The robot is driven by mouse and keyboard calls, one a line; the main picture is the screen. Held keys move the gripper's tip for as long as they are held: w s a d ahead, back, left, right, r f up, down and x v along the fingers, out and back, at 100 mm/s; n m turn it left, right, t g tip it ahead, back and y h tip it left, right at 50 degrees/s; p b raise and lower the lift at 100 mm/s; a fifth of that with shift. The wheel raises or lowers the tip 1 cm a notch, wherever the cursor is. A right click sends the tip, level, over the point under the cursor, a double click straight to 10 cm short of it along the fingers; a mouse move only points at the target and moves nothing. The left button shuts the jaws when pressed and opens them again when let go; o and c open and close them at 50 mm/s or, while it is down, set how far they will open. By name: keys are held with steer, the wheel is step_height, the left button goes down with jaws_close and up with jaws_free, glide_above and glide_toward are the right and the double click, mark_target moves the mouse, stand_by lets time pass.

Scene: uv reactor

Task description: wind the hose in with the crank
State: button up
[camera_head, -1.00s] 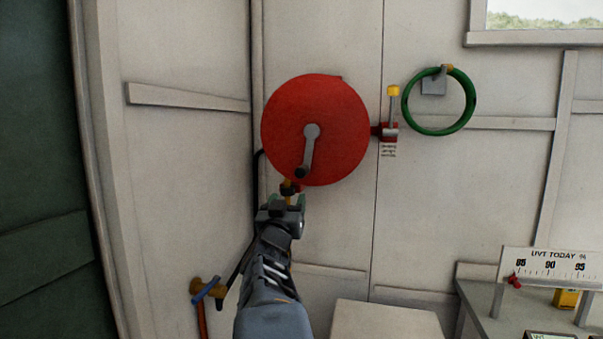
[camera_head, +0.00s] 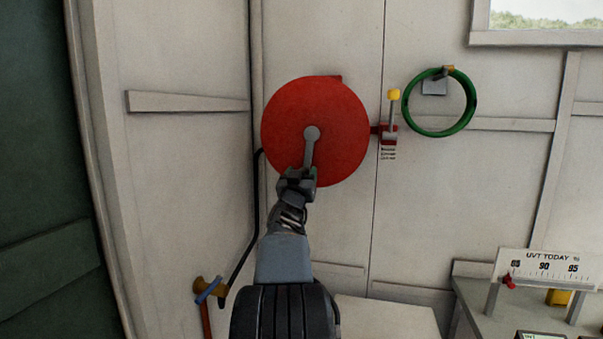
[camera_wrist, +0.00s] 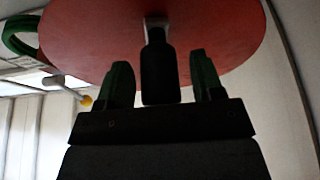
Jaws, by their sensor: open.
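The red hose reel (camera_head: 335,110) is on the white wall, and its disc also fills the top of the wrist view (camera_wrist: 100,35). Its grey crank arm (camera_head: 310,148) hangs down from the hub. The dark crank handle (camera_wrist: 158,70) shows in the wrist view between the two green-padded fingers of my gripper (camera_wrist: 162,85). The fingers are open, with a gap on each side of the handle. In the head view my gripper (camera_head: 297,180) covers the handle. A black hose (camera_head: 250,235) runs from behind the reel down to a brass tap with a blue lever (camera_head: 209,290).
A yellow-topped lever (camera_head: 393,110) on a red bracket stands right of the reel. A green hose ring (camera_head: 408,112) hangs beyond it. A bench with a UVT scale (camera_head: 545,268) is at lower right. A pale box top (camera_head: 385,318) is below the reel.

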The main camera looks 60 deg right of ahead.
steer(key=shift+c, duration=0.3)
jaws_close()
stand_by(0.4)
